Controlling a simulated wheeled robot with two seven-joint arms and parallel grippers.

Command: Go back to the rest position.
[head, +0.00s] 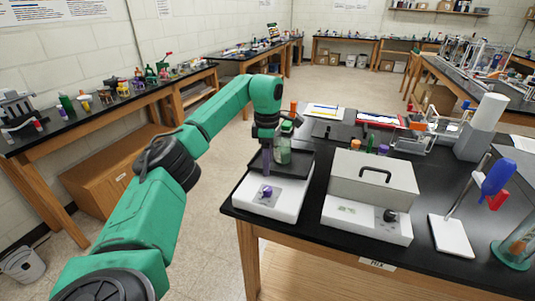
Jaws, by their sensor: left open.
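My left arm, green with black joints, comes in from the lower left and bends down over the near-left corner of the black-topped bench (320,254). My left gripper (268,160) points down over a white device with a black top plate (240,192). The gripper is open. A greenish clear bottle with a green cap (283,148) stands close to the gripper's right; whether they touch cannot be told. The fingertips are small and partly unclear. My right gripper is not in view.
A grey-lidded white box (374,180) stands right of the device. A stand with a blue-handled tool (452,236) and a glass vessel (518,242) are farther right. A cluttered side bench (80,122) runs along the left wall. Floor (205,240) between benches is clear.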

